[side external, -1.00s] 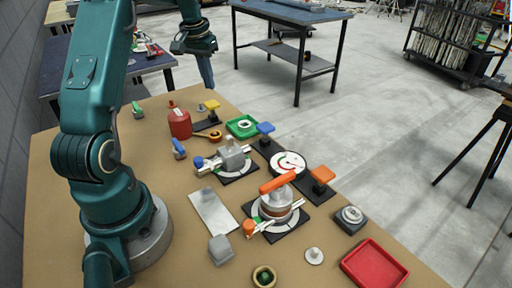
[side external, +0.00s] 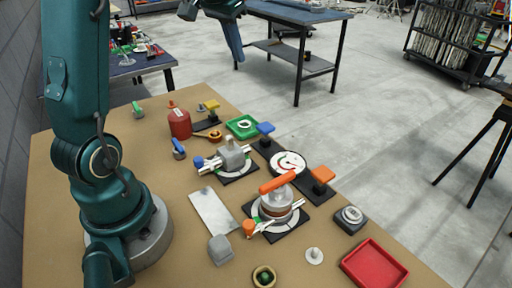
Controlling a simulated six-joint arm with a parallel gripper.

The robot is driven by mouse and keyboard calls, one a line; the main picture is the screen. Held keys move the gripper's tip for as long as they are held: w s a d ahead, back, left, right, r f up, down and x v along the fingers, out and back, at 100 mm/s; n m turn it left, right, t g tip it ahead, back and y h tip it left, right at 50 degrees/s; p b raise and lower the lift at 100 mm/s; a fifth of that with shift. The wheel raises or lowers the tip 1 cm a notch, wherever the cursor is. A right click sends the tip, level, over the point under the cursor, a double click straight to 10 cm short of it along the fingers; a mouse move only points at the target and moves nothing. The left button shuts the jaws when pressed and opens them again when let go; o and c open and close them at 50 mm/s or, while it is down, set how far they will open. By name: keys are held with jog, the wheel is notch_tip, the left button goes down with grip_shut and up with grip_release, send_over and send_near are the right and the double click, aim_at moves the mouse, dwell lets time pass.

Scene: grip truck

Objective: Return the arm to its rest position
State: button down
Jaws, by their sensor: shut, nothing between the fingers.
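My arm is raised over the left part of the brown work table (side external: 150,200). My gripper (side external: 238,55) is near the top edge of the side view, high above the table's far end. Its fingers look closed together, angled downward, with nothing visible between them. The upper part of the arm is cut off by the frame's top edge. My gripper touches none of the objects on the table.
A red canister (side external: 180,123), a green tray (side external: 242,127), two clamp fixtures, one with an orange handle (side external: 277,182), a metal plate (side external: 212,212) and a red tray (side external: 374,264) are on the table. A blue-topped bench (side external: 300,12) stands behind.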

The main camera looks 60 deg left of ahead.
jog(key=s+d+r+m+t+h, duration=0.1)
jog(key=s+d+m, duration=0.1)
jog(key=s+d, duration=0.35)
jog(key=s+d+r+m+t, duration=0.1)
jog(key=s+d, duration=0.2)
jog(key=d, duration=0.6)
jog(key=s+d+f, duration=0.3)
jog(key=s+f, duration=0.4)
jog(key=shift+s+d+f+h, duration=0.2)
jog(key=shift+s+f+h, duration=0.1)
jog(key=shift+s, duration=0.1)
